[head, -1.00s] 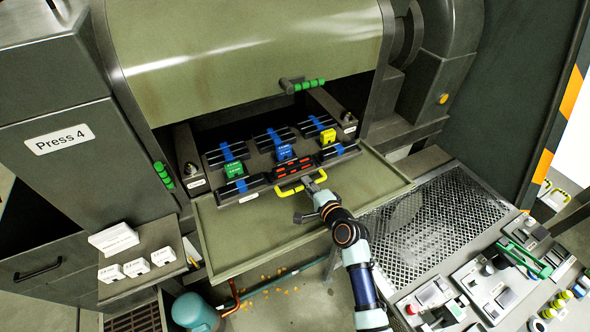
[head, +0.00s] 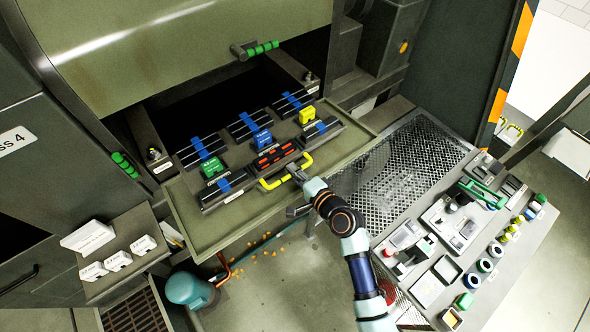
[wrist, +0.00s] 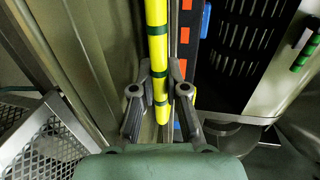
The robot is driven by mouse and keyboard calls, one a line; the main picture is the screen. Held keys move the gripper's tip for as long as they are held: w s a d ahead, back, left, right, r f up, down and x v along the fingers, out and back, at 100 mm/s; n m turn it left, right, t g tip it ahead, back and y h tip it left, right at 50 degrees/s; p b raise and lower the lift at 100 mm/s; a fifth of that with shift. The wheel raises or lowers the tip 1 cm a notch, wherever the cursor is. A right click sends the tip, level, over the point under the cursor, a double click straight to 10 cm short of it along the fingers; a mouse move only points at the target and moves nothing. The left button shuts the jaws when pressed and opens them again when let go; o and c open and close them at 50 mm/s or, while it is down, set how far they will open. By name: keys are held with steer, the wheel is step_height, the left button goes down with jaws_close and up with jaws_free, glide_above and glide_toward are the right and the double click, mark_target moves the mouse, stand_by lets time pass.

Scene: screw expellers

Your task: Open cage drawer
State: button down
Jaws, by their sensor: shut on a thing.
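The cage drawer (head: 240,137) is a dark unit with slotted bars, blue strips and red-marked slots along its front. It stands partly out of the press opening, over the green tray. Its yellow handle (head: 270,184) is on the front edge and also shows in the wrist view (wrist: 157,45), running between my fingers. My gripper (head: 293,172) is shut on the handle near its right part; its two fingers flank the yellow bar in the wrist view (wrist: 160,84). The press interior behind the drawer is dark.
The green tray (head: 200,238) lies below. A perforated platform (head: 415,165) and a tool-covered bench (head: 470,240) are at right. White boxes (head: 88,237) stand on a left shelf.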

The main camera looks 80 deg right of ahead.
steer(key=c, duration=1.2)
jaws_free()
steer(key=shift+s, duration=0.1)
steer(key=v, duration=0.7)
steer(key=shift+s+a+r, duration=0.2)
steer(key=shift+s+a, duration=0.05)
steer(key=shift+s, duration=0.05)
